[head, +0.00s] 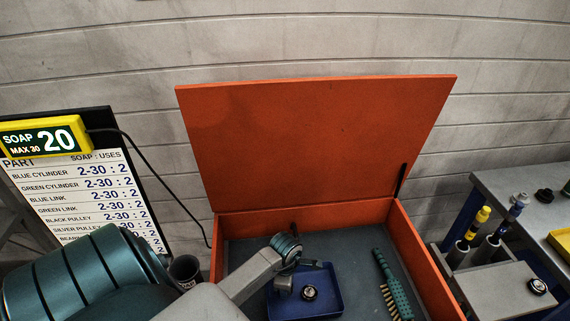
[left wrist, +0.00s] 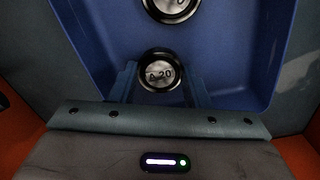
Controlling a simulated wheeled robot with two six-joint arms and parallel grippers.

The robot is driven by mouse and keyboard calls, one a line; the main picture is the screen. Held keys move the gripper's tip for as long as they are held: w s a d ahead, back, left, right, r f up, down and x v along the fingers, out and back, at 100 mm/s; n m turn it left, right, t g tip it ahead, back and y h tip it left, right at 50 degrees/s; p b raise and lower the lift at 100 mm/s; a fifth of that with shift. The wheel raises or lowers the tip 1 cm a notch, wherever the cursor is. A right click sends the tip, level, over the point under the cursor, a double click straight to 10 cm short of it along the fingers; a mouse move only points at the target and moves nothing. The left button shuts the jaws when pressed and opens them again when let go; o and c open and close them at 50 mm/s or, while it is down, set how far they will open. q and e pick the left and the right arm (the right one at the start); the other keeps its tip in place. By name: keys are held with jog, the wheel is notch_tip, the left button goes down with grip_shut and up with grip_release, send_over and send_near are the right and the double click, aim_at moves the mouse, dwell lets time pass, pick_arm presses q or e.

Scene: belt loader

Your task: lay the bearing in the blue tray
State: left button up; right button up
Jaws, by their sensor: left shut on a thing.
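The blue tray (head: 328,306) lies inside the open orange box; its blue floor and walls fill much of the left wrist view (left wrist: 235,50). My left gripper (head: 284,287) is over the left part of the tray. In the left wrist view its fingers (left wrist: 160,88) are shut on the bearing (left wrist: 159,73), a silver disc with a black rim, marked "A-20". I cannot tell whether the bearing touches the tray floor. In the head view the gripper hides it. A similar round part (head: 309,292) lies in the tray, partly showing in the left wrist view (left wrist: 172,6). My right gripper is not in view.
The orange box (head: 222,262) has its lid (head: 318,140) raised at the back. A green brush (head: 392,287) lies right of the tray. A sign board (head: 88,200) and dark cup (head: 185,270) stand left. Another round part (head: 537,286) sits on a grey block at right.

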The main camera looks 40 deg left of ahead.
pick_arm(q)
jog(key=o, duration=1)
jog(key=shift+a, duration=0.1)
jog(key=shift+o, duration=0.7)
jog(key=shift+w+a+f, duration=0.15)
jog(key=shift+r, duration=0.25)
jog(key=shift+r+p, duration=0.25)
jog(key=shift+p, duration=0.3)
notch_tip(320, 180, up, 12)
jog(key=p, duration=0.5)
jog(key=shift+f, duration=0.2)
